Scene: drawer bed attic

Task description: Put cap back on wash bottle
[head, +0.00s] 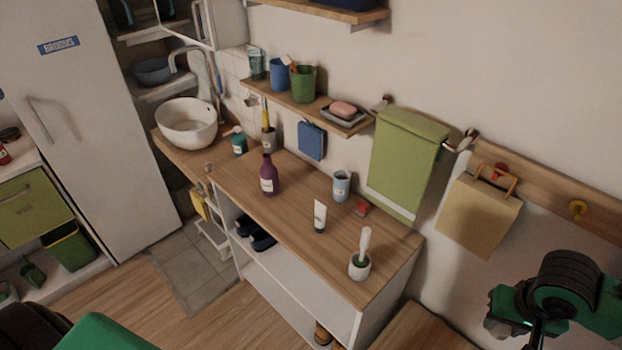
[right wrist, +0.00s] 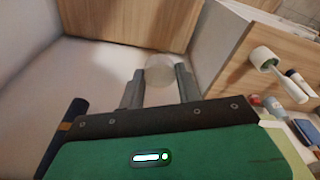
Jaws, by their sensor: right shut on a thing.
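The purple bottle (head: 268,178), with a white label and a dark neck, stands upright on the wooden counter; it is the likeliest wash bottle, and I cannot make out a cap on it. My right gripper (right wrist: 160,88) is shut on a pale, round, see-through thing (right wrist: 159,67), perhaps the cap, held between its fingertips. In the head view my right arm is at the lower right, apart from the counter and the bottle. My left gripper is not in view; only green and black parts of mine show at the bottom left.
The counter (head: 290,212) also holds a white tube (head: 320,216), a pale cup (head: 341,186), a small red item (head: 361,208) and a brush in a white holder (head: 359,266). A green towel (head: 405,155) hangs behind. A wall shelf (head: 290,103) overhangs the counter's back.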

